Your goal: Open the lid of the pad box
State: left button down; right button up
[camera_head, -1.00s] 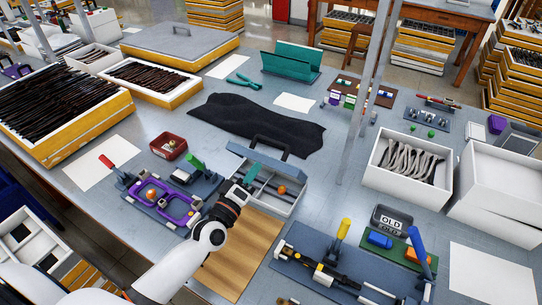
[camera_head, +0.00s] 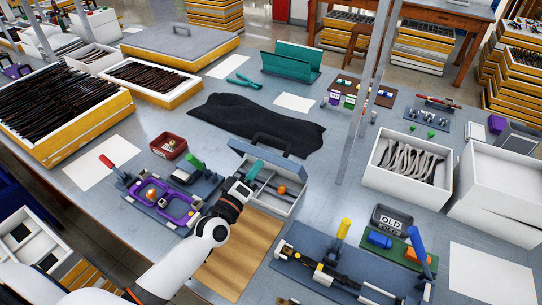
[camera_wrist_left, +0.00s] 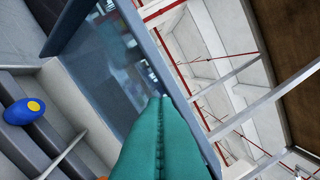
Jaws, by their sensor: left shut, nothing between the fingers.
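The pad box (camera_head: 287,210) is a pale grey compartmented box near the table's middle. Its blue-grey lid (camera_head: 284,161), with a dark handle, is raised and tilted up along the far side. My left gripper (camera_head: 255,169) reaches over the box from the near left, its teal fingers together and empty, close to the lid's underside. In the left wrist view the shut fingers (camera_wrist_left: 160,135) overlap the lid's glossy inner face (camera_wrist_left: 120,75); I cannot tell whether they touch it. A blue pad with a yellow spot (camera_wrist_left: 24,112) sits in a compartment. My right gripper is not seen.
A purple-framed fixture (camera_head: 178,207) stands left of the box, with a red bin (camera_head: 169,147) behind it. Black cloth (camera_head: 257,120) lies behind the lid. A wooden mat (camera_head: 240,258) is in front, and a tool fixture (camera_head: 310,268) is at the near right.

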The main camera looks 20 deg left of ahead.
pick_arm(q)
jog(key=shift+w+d+r, duration=0.15)
jog(key=shift+w+r, duration=0.05)
jog(key=shift+w, duration=1.05)
jog(key=shift+w+d+r, duration=0.15)
jog(key=shift+w+d, duration=0.05)
jog(key=shift+w, duration=1)
jog(key=shift+w+d+r, duration=0.15)
jog(key=shift+w+r, duration=0.05)
jog(key=shift+w, duration=1.05)
dwell(3.1)
jog(key=shift+s, duration=0.1)
jog(key=shift+s+a+f, duration=0.1)
jog(key=shift+s, duration=0.7)
jog(key=shift+s+a+f, duration=0.15)
jog(key=shift+s, duration=0.65)
jog(key=shift+s+a+f, duration=0.1)
jog(key=shift+s, duration=0.7)
